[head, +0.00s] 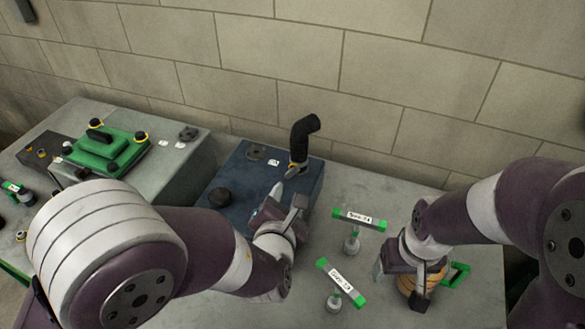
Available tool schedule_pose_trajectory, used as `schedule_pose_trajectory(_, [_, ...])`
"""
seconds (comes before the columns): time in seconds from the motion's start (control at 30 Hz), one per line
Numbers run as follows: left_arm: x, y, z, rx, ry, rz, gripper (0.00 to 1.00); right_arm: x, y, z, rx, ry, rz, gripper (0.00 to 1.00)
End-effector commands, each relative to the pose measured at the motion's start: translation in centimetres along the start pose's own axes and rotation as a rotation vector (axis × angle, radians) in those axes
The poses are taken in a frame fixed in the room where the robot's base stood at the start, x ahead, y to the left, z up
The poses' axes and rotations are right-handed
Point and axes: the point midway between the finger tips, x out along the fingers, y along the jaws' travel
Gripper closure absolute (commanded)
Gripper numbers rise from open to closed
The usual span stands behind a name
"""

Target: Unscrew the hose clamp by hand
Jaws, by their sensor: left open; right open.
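A black bent hose (302,136) stands upright on a dark blue block (232,178) near the wall. A small yellowish clamp (297,165) sits around the hose's lower end. My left gripper (286,194) is open over the block, just in front of the clamp and below it in the picture. Its fingers point toward the hose base, and I cannot tell whether they touch the clamp. My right gripper (400,284) is open, pointing down over an orange and dark round object (407,284) at the right, which it partly hides.
Two green-ended labelled tags (359,220) (341,283) stand on small round bases between the grippers. A green part with a black handle (105,150) sits on a grey block at left. A black knob (219,197) stands on the blue block. Bare table (400,190) lies right of it.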

Motion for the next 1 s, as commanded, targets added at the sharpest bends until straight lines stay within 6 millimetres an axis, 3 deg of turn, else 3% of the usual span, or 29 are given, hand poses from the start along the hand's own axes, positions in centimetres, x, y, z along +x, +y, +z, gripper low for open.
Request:
schedule_pose_trajectory(0.03, [0.8,0.6,0.8,-0.001,0.002,0.003,0.58,-1.7,0.0,-0.2,0.000,0.000,0.000,0.26])
schedule_pose_trajectory(0.1, [2.1,0.6,0.6,-0.002,0.003,0.003,0.58,-2.8,0.0,-0.3,0.000,0.000,0.000,0.26])
schedule_pose_trajectory(0.2, [5.2,0.3,0.1,-0.002,0.004,0.003,0.58,-2.5,0.0,-0.3,0.000,0.000,0.000,0.26])
schedule_pose_trajectory(0.4, [8.7,0.1,0.1,-0.004,0.003,0.000,0.58,-3.1,0.0,-0.4,0.000,0.000,0.000,0.26])
schedule_pose_trajectory(0.8, [9.8,0.0,0.0,-0.004,0.002,0.000,0.58,-3.2,0.0,-0.4,0.000,0.000,0.000,0.26])
schedule_pose_trajectory(0.83, [9.8,0.0,0.0,-0.004,0.002,0.000,0.62,-3.2,0.0,-0.4,0.000,0.000,0.000,0.26])
schedule_pose_trajectory(0.93, [9.8,0.0,0.0,-0.004,0.002,0.000,0.94,-3.2,0.0,-0.4,0.000,0.000,0.000,0.26])
schedule_pose_trajectory(1.0, [9.8,0.0,0.0,-0.004,0.002,0.000,1.00,-3.2,0.0,-0.4,0.000,0.000,0.000,0.26])
